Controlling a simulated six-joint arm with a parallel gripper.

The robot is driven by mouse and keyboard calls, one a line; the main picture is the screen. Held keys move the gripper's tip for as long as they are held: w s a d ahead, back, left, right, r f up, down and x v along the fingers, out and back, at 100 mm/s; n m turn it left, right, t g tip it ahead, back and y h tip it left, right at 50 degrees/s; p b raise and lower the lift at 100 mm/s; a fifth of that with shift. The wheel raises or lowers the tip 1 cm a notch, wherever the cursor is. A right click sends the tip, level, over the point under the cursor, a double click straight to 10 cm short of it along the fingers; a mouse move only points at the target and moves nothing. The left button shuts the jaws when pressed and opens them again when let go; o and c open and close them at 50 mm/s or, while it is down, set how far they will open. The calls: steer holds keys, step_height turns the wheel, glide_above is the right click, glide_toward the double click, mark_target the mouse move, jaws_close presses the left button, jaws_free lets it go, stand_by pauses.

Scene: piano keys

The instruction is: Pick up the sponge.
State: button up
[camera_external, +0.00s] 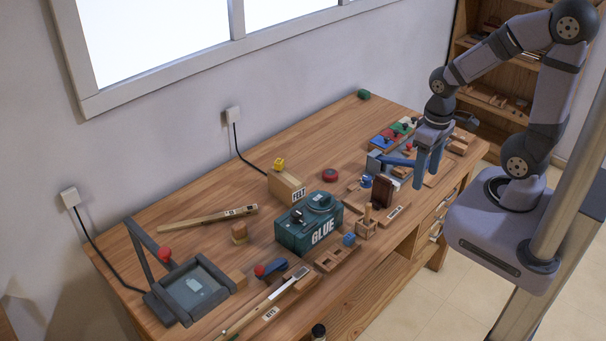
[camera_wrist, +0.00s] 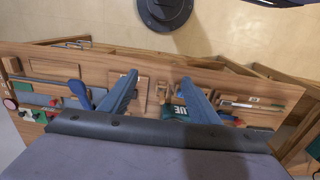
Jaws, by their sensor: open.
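I cannot tell for sure which thing is the sponge. A small yellow piece (camera_external: 278,164) sits on the wooden FELT box (camera_external: 284,186). A green block (camera_external: 364,94) lies at the bench's far back corner. My gripper (camera_external: 428,170) is open and empty, pointing down above the right part of the bench. In the wrist view, its two blue fingers (camera_wrist: 160,82) are spread apart with nothing between them.
Near my gripper are a dark brown block (camera_external: 383,192), blue-handled tool (camera_external: 397,162) and colored pieces (camera_external: 392,134). A red round piece (camera_external: 330,175) lies mid-bench. A framed tray (camera_external: 198,290) is at left, a KEYS strip (camera_external: 268,302) in front. The back middle of the bench (camera_external: 310,140) is clear.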

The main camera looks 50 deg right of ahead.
mark_target(241, 229)
step_height(241, 229, up, 4)
steer(key=w+a+f+n+t+h+b, duration=0.25)
steer(key=w+a+n+b, duration=0.25)
steer(key=w+n+b, duration=0.6)
steer(key=w+a+f+n+t+h+b, duration=0.1)
steer(key=w+a+n+t+b, duration=0.3)
steer(key=w+a+n+b, duration=0.7)
steer(key=w+a+r+n+t+y+b, duration=0.1)
steer(key=w+a+r+n+t+b, duration=0.2)
steer(key=w+a+n, duration=0.4)
steer(key=w+a+r+n+t+b, duration=0.1)
steer(key=w+a+n+t+b, duration=0.3)
steer(key=a, duration=0.6)
steer(key=shift+n, duration=0.5)
steer(key=f, duration=1.7)
steer(key=s+f, duration=0.1)
steer(key=f, duration=0.8)
steer(key=shift+d+f, duration=0.2)
steer(key=shift+f, duration=0.15)
steer(key=shift+r+p+x, duration=0.2)
steer(key=shift+p+x, duration=0.7)
steer(key=shift+x, duration=2.85)
steer(key=shift+a, duration=0.15)
steer(key=c, duration=1.1)
